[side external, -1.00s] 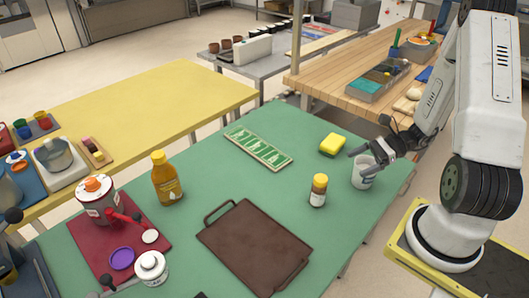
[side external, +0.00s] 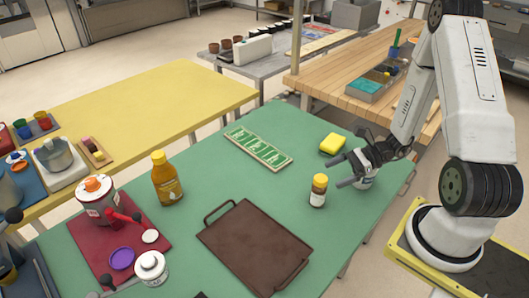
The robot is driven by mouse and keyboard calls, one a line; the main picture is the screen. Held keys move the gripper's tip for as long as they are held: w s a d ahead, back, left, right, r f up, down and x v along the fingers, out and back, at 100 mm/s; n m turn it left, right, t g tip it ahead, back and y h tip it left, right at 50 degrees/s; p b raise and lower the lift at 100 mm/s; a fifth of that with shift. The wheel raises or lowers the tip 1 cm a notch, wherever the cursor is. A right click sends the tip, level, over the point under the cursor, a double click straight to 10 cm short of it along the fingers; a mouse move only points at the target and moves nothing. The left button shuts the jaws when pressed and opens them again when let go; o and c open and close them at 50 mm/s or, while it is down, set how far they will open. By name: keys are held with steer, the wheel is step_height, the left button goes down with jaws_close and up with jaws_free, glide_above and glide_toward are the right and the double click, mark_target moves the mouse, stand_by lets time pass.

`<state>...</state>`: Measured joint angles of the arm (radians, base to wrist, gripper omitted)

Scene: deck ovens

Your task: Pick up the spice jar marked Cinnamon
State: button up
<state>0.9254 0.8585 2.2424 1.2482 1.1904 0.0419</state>
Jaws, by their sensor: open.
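A yellow sponge (side external: 332,144) lies behind the jar. A brown tray (side external: 254,246) with handles lies to the left.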

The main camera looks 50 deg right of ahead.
mark_target(324, 177)
steer(key=shift+x, duration=2.55)
steer(key=shift+w+d, duration=0.1)
jaws_close()
steer(key=shift+r, duration=0.1)
steer(key=shift+r, duration=4.9)
